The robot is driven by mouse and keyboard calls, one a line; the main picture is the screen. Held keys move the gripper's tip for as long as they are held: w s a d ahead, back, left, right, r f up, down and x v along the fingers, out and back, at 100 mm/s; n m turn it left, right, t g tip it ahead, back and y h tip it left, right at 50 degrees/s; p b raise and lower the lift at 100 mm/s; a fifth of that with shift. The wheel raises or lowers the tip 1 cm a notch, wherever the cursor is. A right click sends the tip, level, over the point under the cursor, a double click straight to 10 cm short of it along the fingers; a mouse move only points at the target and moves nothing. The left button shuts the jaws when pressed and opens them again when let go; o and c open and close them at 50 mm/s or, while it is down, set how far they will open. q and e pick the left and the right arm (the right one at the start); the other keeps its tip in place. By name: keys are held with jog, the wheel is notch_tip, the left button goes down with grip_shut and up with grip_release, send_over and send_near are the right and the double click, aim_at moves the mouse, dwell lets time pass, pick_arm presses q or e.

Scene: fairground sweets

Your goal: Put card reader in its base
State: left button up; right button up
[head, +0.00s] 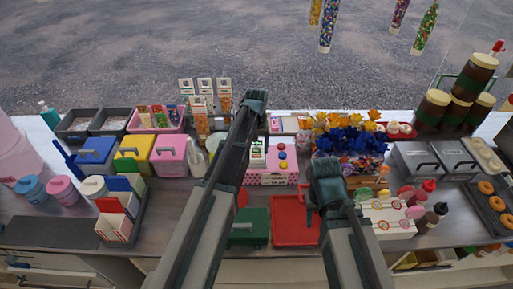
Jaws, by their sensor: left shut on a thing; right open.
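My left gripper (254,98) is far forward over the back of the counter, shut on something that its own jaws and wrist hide. I cannot make out the card reader for certain; it may be the hidden thing in that gripper. Its base is not clearly recognisable either. A small white, red and green item (258,152) stands just right of my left arm, on or beside a pink box (268,179) with coloured buttons. My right gripper (325,168) is open and empty, in front of the blue and yellow flowers.
A red tray (294,232) and a green box (247,238) lie at the front. Blue and yellow flowers (345,132) and a white lollipop stand (391,219) are at the right. Lidded boxes, including a yellow one (134,158), stand at the left. Colourful tubes (328,28) hang above.

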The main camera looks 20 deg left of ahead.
pick_arm(q)
jog(key=shift+f, duration=0.15)
jog(key=shift+f+b, duration=0.3)
jog(key=shift+b, duration=0.15)
jog(key=o, duration=1.5)
jog(key=shift+c, duration=0.2)
notch_tip(320, 180, up, 9)
jog(key=p, duration=0.9)
jog(key=shift+r, duration=0.15)
